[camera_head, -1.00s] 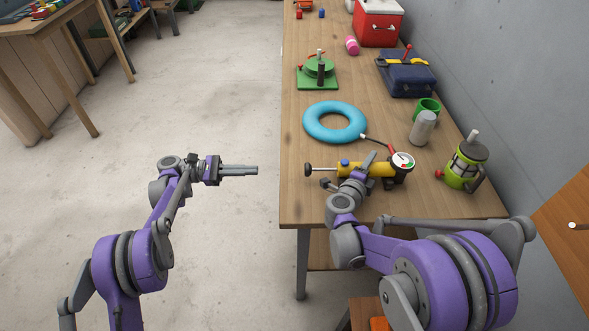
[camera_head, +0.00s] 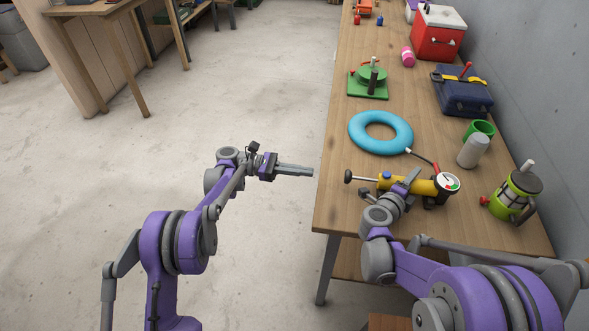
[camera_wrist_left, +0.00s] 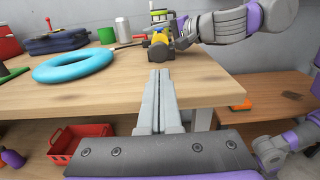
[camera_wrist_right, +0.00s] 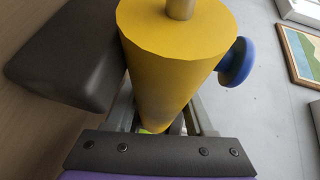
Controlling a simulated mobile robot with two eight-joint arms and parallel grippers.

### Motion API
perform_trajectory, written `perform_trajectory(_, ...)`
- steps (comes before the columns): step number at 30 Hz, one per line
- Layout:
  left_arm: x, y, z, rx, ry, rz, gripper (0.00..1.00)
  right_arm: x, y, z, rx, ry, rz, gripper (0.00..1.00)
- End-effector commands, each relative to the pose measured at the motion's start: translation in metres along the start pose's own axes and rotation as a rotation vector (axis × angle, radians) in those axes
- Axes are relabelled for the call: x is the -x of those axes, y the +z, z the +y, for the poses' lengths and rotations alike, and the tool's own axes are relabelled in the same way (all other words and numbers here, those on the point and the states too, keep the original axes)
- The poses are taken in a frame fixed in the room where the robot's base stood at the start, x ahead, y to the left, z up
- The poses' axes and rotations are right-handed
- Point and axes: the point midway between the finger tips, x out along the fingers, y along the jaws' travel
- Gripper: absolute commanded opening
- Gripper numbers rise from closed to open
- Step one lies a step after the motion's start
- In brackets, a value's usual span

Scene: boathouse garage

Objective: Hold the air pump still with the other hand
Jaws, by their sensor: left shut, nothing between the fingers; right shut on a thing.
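The air pump (camera_head: 418,186) lies on the table near its front edge, with a yellow barrel, a black handle knob at its left end and a round gauge (camera_head: 448,182) at its right. A hose runs from it to the blue ring (camera_head: 381,132). My right gripper (camera_head: 410,180) is shut on the yellow barrel. The barrel (camera_wrist_right: 178,55) fills the right wrist view between the fingers, with a blue knob at its side. My left gripper (camera_head: 311,171) is shut and empty, left of the table edge, apart from the pump. Its closed fingers (camera_wrist_left: 160,75) point toward the table in the left wrist view.
On the table (camera_head: 335,205) stand a green lantern (camera_head: 516,192), a grey cylinder (camera_head: 473,150), a green mug (camera_head: 484,128), a blue toolbox (camera_head: 463,95), a green device (camera_head: 369,82) and a red cooler (camera_head: 438,35).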

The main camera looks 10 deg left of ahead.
Motion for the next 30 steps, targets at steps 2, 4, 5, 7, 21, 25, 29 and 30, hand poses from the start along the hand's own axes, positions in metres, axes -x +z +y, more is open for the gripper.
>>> perform_trajectory(2,-0.020,0.001,-0.001,0.000,-0.004,-0.001,0.00,0.000,0.000,0.000,0.000,0.000,0.000,0.00)
perform_trajectory(4,-0.035,0.000,-0.001,0.000,-0.003,-0.001,0.00,0.000,0.000,0.000,0.000,0.000,0.000,0.00)
perform_trajectory(5,-0.041,0.000,-0.001,0.000,-0.003,-0.001,0.00,0.000,0.000,0.000,0.000,0.000,0.000,0.00)
perform_trajectory(7,-0.053,0.000,-0.001,0.000,-0.002,-0.001,0.00,0.000,0.000,0.000,0.000,0.000,0.000,0.00)
perform_trajectory(21,-0.086,0.000,0.000,0.000,0.001,0.000,0.00,0.000,0.000,0.000,0.000,0.000,0.000,0.00)
perform_trajectory(25,-0.085,0.000,0.000,0.000,0.001,0.000,0.00,0.000,0.000,0.000,0.000,0.000,0.000,0.00)
perform_trajectory(29,-0.087,0.000,0.000,0.000,0.000,0.000,0.00,0.000,0.000,0.000,0.000,0.000,0.000,0.00)
perform_trajectory(30,-0.090,0.000,0.000,0.000,-0.001,0.000,0.00,0.000,0.000,0.000,0.000,0.000,0.000,0.00)
